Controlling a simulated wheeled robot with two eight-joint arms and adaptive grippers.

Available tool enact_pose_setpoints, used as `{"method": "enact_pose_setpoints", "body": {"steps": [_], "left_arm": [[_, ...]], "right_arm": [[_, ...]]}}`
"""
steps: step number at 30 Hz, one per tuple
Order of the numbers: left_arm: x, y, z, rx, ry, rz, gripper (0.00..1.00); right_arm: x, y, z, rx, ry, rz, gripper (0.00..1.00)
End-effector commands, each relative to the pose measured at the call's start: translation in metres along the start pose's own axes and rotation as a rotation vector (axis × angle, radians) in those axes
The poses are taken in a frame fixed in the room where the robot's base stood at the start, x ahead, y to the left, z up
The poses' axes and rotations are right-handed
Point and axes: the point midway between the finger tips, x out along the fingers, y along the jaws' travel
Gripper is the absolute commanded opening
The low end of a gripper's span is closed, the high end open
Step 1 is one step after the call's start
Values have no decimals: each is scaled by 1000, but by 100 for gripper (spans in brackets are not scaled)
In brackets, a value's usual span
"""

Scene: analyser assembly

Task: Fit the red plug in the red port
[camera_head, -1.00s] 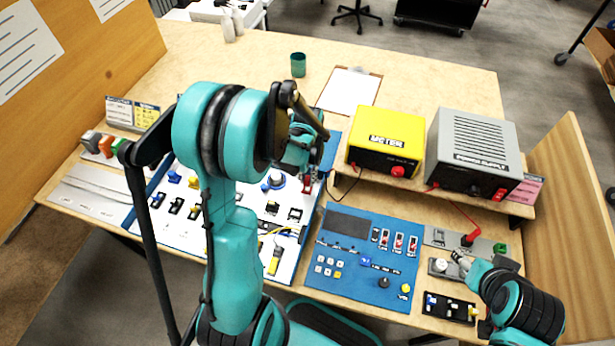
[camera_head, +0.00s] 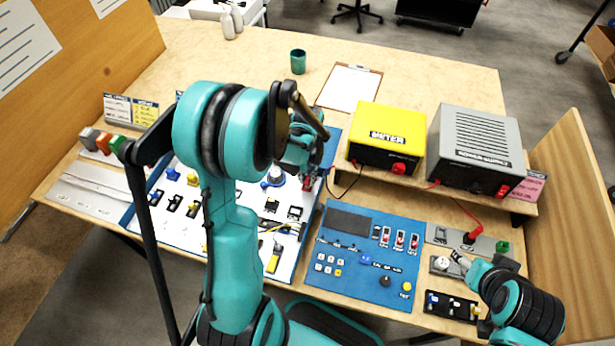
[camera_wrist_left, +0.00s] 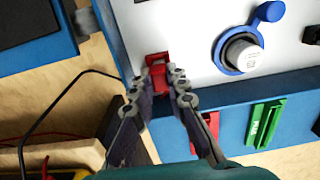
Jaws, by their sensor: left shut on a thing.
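My left gripper (camera_head: 308,172) is over the right edge of the white-and-blue panel (camera_head: 285,240). In the left wrist view its fingertips (camera_wrist_left: 165,88) are shut on a small red plug (camera_wrist_left: 158,76). A red piece just beyond the plug, at the white panel's edge, looks like the red port (camera_wrist_left: 156,58). The plug and this piece appear to touch or overlap; I cannot tell how deep the plug sits. The fingers hide part of the plug. My right gripper (camera_head: 461,260) is low beside the grey plate at the right; its fingers are too small to judge.
A blue capped round fitting (camera_wrist_left: 240,54) is right of the plug. A green slotted part (camera_wrist_left: 265,122) and a red one (camera_wrist_left: 208,124) are on the blue side. A black cable curves at left. The yellow meter (camera_head: 386,140) and grey power supply (camera_head: 475,150) stand on a shelf.

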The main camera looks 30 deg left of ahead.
Motion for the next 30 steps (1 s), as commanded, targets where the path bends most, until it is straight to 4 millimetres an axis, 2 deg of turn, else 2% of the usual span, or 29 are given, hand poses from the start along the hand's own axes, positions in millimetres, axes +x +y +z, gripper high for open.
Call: {"method": "enact_pose_setpoints", "body": {"steps": [26, 27, 29, 30], "left_arm": [[8, 0, 0, 0, 0, 0, 0], [8, 0, 0, 0, 0, 0, 25], [8, 0, 0, 0, 0, 0, 38], [8, 0, 0, 0, 0, 0, 38]], "right_arm": [[6, 0, 4, 0, 0, 0, 59], [6, 0, 4, 0, 0, 0, 59], [6, 0, 4, 0, 0, 0, 59], [6, 0, 4, 0, 0, 0, 59]]}}
